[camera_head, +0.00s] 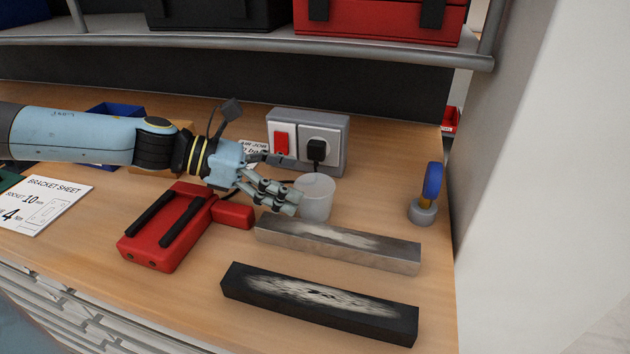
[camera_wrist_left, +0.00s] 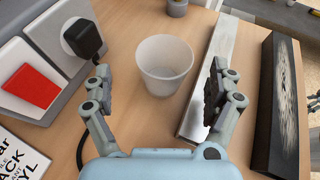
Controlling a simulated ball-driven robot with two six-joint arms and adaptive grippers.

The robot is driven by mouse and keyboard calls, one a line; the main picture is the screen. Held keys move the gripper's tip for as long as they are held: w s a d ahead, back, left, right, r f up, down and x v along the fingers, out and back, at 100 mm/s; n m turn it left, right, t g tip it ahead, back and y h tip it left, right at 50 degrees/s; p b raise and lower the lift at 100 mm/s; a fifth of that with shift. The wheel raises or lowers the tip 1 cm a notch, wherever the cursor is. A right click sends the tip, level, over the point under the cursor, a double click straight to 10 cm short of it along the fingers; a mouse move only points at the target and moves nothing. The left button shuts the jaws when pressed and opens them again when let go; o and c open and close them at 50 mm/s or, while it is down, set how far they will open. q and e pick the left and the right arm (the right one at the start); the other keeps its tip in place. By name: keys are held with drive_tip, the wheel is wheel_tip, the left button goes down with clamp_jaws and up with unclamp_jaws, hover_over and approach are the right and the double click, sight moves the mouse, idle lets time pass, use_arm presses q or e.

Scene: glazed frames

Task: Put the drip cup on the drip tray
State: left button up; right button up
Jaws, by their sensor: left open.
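The drip cup, a translucent whitish cup (camera_head: 315,197), stands upright on the wooden bench beside the grey bar. It also shows in the left wrist view (camera_wrist_left: 164,66), ahead of the fingers and between their lines. My left gripper (camera_head: 302,186) is open and empty, low over the bench at the cup's left side. In the left wrist view its fingers (camera_wrist_left: 160,78) are spread wider than the cup, with a gap on both sides. I cannot tell which thing is the drip tray; no clear tray shows.
A grey bar (camera_head: 340,244) and a black bar (camera_head: 318,304) lie in front of the cup. A red device (camera_head: 170,228) lies to the left. A socket box (camera_head: 310,139) with a black plug stands behind. A grey pot with a blue-topped item (camera_head: 424,210) stands right.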

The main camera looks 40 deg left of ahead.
sight(314, 186)
use_arm(q)
drive_tip(key=shift+w+d+f+b, duration=0.15)
drive_tip(key=shift+w+d+b, duration=0.1)
drive_tip(key=shift+d+b, duration=0.1)
drive_tip(key=x, duration=0.1)
drive_tip(key=b+x, duration=0.1)
drive_tip(key=x, duration=0.1)
drive_tip(key=shift+d+r, duration=0.15)
drive_tip(key=shift+r, duration=0.1)
drive_tip(key=shift+w+d+f, duration=0.25)
drive_tip(key=shift+w+d, duration=0.1)
drive_tip(key=shift+w, duration=0.05)
use_arm(e)
drive_tip(key=shift+w+a+f, duration=0.15)
drive_tip(key=shift+a+f, duration=0.2)
drive_tip(key=shift+f, duration=0.2)
drive_tip(key=shift+w+a+f, duration=0.15)
drive_tip(key=shift+a+f, duration=0.15)
drive_tip(key=shift+f, duration=0.2)
drive_tip(key=shift+d, duration=0.1)
use_arm(q)
drive_tip(key=shift+c, duration=0.9)
drive_tip(key=c, duration=0.9)
use_arm(e)
drive_tip(key=shift+d, duration=0.35)
